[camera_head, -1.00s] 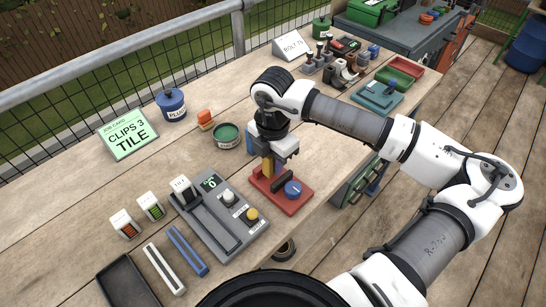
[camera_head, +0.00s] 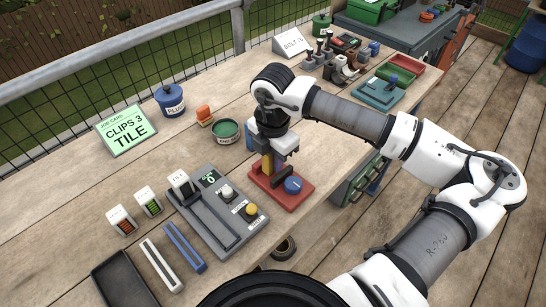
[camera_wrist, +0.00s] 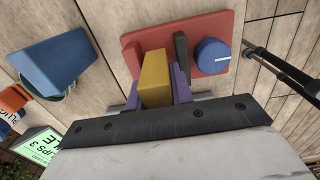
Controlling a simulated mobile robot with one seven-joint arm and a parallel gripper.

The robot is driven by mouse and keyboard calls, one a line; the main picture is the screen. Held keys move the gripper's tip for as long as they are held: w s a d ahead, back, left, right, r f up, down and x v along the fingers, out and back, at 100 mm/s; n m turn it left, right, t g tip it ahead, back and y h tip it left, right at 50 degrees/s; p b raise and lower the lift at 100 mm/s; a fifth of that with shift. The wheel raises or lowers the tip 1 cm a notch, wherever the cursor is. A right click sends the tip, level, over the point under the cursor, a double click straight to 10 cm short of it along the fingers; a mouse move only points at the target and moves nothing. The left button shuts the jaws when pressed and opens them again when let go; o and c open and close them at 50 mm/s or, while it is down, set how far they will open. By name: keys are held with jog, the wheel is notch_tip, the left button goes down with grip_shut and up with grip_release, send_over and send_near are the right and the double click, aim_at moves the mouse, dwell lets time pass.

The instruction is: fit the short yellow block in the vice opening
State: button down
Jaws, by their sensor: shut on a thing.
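The yellow block (camera_wrist: 156,78) stands upright between the purple fingers of my gripper (camera_wrist: 158,92) in the wrist view. It also shows in the head view (camera_head: 267,164), below my gripper (camera_head: 272,152). The vice has a red base (camera_head: 300,199), a dark jaw piece (camera_wrist: 181,52) and a round blue knob (camera_head: 293,185). The yellow block is over the left part of the red base, beside the dark jaw piece. Its lower end is hard to see, so I cannot tell whether it is seated in the opening.
A blue block (camera_wrist: 60,55) stands close behind my gripper, near a green tin (camera_head: 226,130). A grey slider panel (camera_head: 215,212) lies left of the vice. A green job card (camera_head: 126,130) and a blue pot (camera_head: 170,100) stand farther back. The bench edge is just right of the vice.

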aim_at(272, 172)
jog(key=shift+s+f+b, duration=0.3)
jog(key=shift+f+b, duration=0.45)
jog(key=shift+b, duration=0.05)
jog(key=shift+s+f+b, duration=0.25)
jog(key=shift+f+b, duration=0.45)
jog(key=shift+b, duration=0.1)
dwell(0.4)
jog(key=shift+f+b, duration=1.05)
jog(key=shift+b, duration=0.55)
dwell(0.6)
jog(key=c, duration=1.3)
grip_release()
jog(key=shift+o, duration=0.3)
jog(key=shift+w+r+p, duration=0.1)
jog(key=shift+r+p, duration=0.45)
jog(key=shift+r, duration=0.7)
jog(key=shift+o, duration=0.4)
jog(key=shift+w+a+r+p, duration=0.1)
jog(key=shift+w+r+p, duration=0.1)
jog(key=shift+r+p, duration=0.35)
jog(key=shift+w+r+p, duration=0.15)
jog(key=shift+r+p, duration=0.05)
jog(key=shift+r, duration=1.25)
jog(key=shift+r+p, duration=0.1)
jog(key=shift+p, duration=0.2)
